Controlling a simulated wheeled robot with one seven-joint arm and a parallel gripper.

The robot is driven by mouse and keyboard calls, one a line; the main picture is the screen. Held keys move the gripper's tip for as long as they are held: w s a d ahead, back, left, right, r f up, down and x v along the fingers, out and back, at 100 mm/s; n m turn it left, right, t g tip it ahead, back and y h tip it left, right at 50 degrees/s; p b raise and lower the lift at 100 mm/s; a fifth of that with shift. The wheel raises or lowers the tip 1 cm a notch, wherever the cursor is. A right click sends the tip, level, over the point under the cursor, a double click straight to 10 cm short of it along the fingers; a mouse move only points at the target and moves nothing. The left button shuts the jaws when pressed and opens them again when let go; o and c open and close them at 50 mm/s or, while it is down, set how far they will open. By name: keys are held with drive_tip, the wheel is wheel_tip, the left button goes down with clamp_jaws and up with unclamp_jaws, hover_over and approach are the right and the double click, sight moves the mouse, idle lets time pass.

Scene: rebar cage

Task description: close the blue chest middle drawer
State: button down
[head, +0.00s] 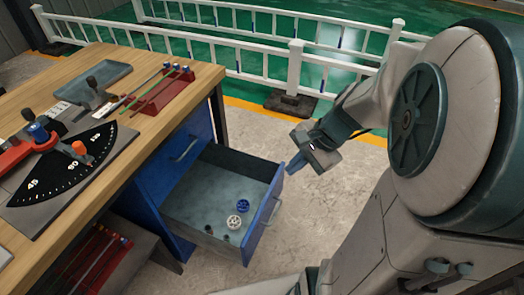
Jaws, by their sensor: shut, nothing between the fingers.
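The blue chest (152,185) stands under the right end of the wooden workbench. Its middle drawer (265,222) is pulled well out to the right, with a grey inside and a handle on its blue front. A blue round part (242,205), a white round part (234,222) and small dark parts lie in it. The top drawer (185,145) above it is shut. My gripper (292,166) is shut and empty, just beyond the far right corner of the open drawer. I cannot tell whether the fingertips touch the drawer front.
The workbench (140,62) holds a black angle plate (75,160), a red rack with rods (165,92) and a grey tray (97,82). A lower shelf (135,240) holds more rods. A white fence (295,65) runs behind. The concrete floor right of the drawer is clear.

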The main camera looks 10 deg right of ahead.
drive_tip(key=w+d+f+m+t+y+b, duration=0.1)
drive_tip(key=w+d+f+m+b, duration=0.15)
drive_tip(key=f+b, duration=0.35)
drive_tip(key=w+d+f+m+y+b, duration=0.1)
drive_tip(key=d+f+m+b, duration=0.2)
drive_tip(key=f, duration=0.6)
drive_tip(key=m+t+b, duration=0.2)
drive_tip(key=m+b, duration=0.5)
drive_tip(key=b, duration=0.6)
approach(270, 198)
drive_tip(key=shift+s+a+x, duration=0.1)
drive_tip(key=shift+x, duration=1.25)
drive_tip(key=shift+s+a+x, duration=0.1)
drive_tip(key=shift+a+x, duration=0.05)
drive_tip(key=shift+x, duration=1.25)
drive_tip(key=shift+r, duration=0.1)
